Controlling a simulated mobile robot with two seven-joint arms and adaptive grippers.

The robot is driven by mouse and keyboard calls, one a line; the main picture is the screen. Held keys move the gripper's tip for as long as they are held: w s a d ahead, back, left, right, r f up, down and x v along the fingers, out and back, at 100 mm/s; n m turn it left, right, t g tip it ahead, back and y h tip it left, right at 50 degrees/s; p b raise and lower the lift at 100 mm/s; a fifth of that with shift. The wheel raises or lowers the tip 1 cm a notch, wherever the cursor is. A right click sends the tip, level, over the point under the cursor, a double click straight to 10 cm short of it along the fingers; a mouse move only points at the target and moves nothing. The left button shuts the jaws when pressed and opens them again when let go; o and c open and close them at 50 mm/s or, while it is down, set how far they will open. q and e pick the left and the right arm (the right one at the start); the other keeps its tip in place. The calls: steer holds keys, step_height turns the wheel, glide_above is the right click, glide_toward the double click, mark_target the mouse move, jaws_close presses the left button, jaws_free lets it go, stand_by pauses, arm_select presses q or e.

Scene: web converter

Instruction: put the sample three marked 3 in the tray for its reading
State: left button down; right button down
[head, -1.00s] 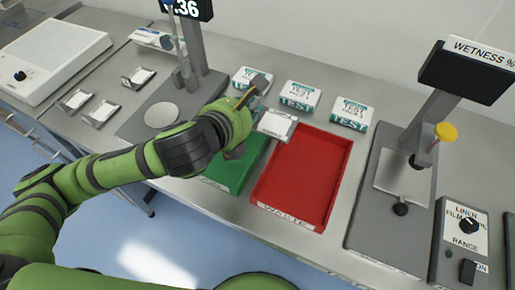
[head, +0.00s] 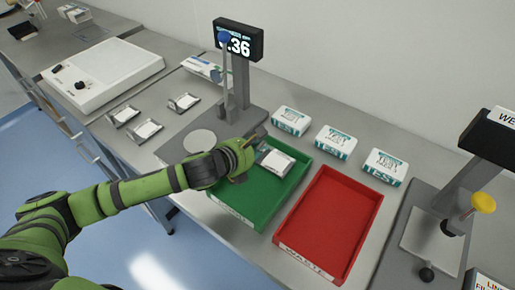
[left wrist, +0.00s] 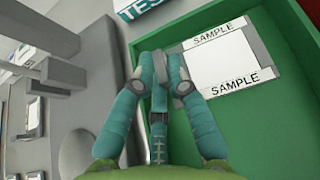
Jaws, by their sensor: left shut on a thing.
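A flat white sample card in a grey frame (head: 276,162) is over the back part of the green tray (head: 237,204). In the left wrist view the sample (left wrist: 220,62) shows two "SAMPLE" labels; I cannot read a number on it. My left gripper (head: 256,150) is shut on the sample's near edge; its fingers also show in the left wrist view (left wrist: 165,72). I cannot tell whether the sample touches the tray floor. Several similar small framed cards (head: 147,130) stand on the bench to the left. My right gripper is not in view.
A red tray marked "WASTE" (head: 330,220) lies right of the green one. Three "TEST" boxes (head: 336,142) stand behind. A gauge with a display (head: 238,42) rises behind my left gripper. A wetness meter (head: 435,225) stands at right.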

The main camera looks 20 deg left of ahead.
arm_select(q)
steer(key=shift+f, duration=0.6)
steer(key=shift+f, duration=0.2)
steer(key=c, duration=1.2)
jaws_free()
steer(key=shift+c, duration=0.2)
steer(key=shift+r, duration=0.1)
steer(key=shift+s+r, duration=0.1)
steer(key=shift+r, duration=0.05)
steer(key=b+v, duration=0.1)
steer(key=v, duration=0.9)
steer(key=shift+s, duration=0.1)
steer(key=shift+v, duration=0.8)
